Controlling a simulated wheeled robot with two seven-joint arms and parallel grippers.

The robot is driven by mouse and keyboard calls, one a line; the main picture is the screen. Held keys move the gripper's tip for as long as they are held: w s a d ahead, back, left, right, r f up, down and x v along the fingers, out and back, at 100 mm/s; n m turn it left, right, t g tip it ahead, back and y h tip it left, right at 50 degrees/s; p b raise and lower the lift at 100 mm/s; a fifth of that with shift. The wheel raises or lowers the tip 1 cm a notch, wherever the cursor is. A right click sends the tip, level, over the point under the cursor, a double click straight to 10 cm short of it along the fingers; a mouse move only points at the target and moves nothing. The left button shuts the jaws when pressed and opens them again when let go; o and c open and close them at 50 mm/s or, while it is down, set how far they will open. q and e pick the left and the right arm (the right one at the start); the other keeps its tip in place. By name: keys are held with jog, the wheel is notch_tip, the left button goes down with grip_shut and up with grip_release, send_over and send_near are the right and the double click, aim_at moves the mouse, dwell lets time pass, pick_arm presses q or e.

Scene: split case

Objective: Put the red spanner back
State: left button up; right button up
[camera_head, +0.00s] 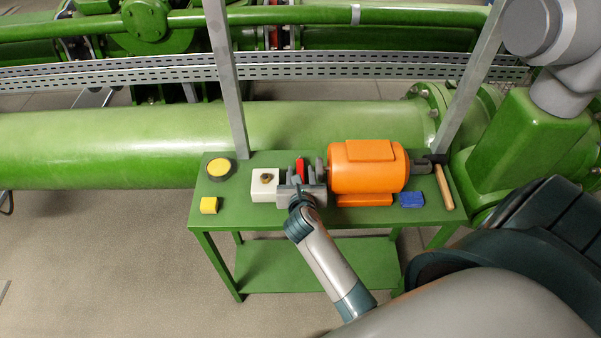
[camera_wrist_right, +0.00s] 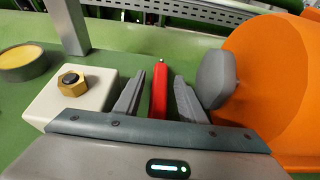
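The red spanner (camera_head: 300,166) is at the middle of the green table, between a white block and an orange motor. In the right wrist view the red spanner (camera_wrist_right: 159,90) lies between the two grey fingers of my right gripper (camera_wrist_right: 157,98), with a visible gap on each side. My right gripper (camera_head: 301,178) is open around it and does not appear to touch it. The spanner's near end is hidden behind the gripper body. I cannot tell whether it rests on the table. My left gripper is not in view.
A white block (camera_head: 257,191) with a brass nut (camera_head: 266,178) stands left of the gripper; the orange motor (camera_head: 367,168) stands close on its right. A round yellow-topped tin (camera_head: 219,167), yellow block (camera_head: 209,205), blue block (camera_head: 411,200) and hammer (camera_head: 445,188) lie farther out. Grey posts rise behind.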

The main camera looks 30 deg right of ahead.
jog(key=shift+r, duration=0.15)
jog(key=b+v, duration=0.1)
jog(key=v, duration=1.1)
jog(key=shift+a, duration=0.1)
dwell(0.7)
